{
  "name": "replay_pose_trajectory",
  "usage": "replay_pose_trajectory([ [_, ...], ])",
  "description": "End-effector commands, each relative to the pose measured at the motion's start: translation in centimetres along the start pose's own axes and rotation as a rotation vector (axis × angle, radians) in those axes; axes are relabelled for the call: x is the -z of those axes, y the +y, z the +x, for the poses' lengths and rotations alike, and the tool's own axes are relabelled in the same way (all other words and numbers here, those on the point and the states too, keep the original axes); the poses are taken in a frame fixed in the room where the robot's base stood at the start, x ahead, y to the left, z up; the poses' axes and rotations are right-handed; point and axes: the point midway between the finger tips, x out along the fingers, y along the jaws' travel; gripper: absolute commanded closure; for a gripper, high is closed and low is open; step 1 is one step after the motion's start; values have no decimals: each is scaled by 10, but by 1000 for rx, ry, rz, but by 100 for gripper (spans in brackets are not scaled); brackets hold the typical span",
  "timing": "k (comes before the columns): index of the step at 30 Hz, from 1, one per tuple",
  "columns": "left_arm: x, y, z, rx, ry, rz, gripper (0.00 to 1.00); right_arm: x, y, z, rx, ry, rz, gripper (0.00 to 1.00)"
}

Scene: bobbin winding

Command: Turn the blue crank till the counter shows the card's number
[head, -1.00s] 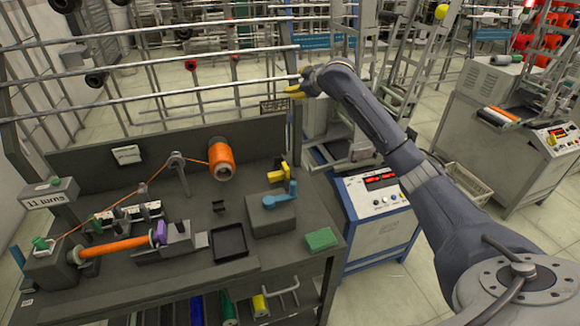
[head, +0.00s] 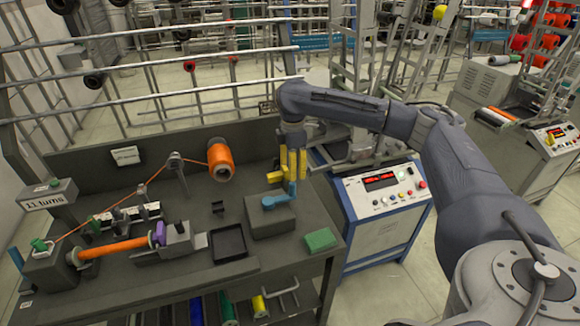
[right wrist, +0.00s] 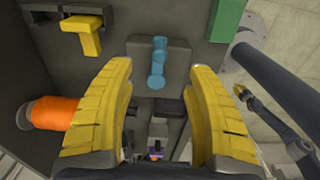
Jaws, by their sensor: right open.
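The blue crank (head: 279,200) sits on a grey box (head: 268,226) on the bench; its upright knob is at the right end. In the right wrist view the crank (right wrist: 157,62) shows between and beyond the yellow fingers (right wrist: 168,95), and nothing is held. The card (head: 48,202) at the left reads "11 turns". A red display (head: 380,181) glows on a console; its digits are unreadable. A dark arm part with yellow on it, probably my left gripper (right wrist: 243,84), shows at the right wrist view's right; its jaws are unclear.
A yellow hooked piece (head: 275,176) stands right behind the crank box, close to my right fingers. An orange spool (head: 221,162) is behind left, its thread running to an orange bobbin (head: 115,247). A black tray (head: 228,243) and green block (head: 320,239) flank the box.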

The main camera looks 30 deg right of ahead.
Motion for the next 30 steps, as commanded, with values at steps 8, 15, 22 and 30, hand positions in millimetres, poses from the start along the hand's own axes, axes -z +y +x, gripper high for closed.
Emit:
replay_pose_trajectory([
  [8,0,0,0,0,0,0,100,0,-1,14,4,-2,-2,46],
  [15,0,0,0,0,0,0,100,0,-1,30,3,-1,-1,46],
  [22,0,0,0,0,0,0,100,0,-1,46,2,0,0,46],
  [30,0,0,0,0,0,0,100,0,0,63,1,0,0,46],
])
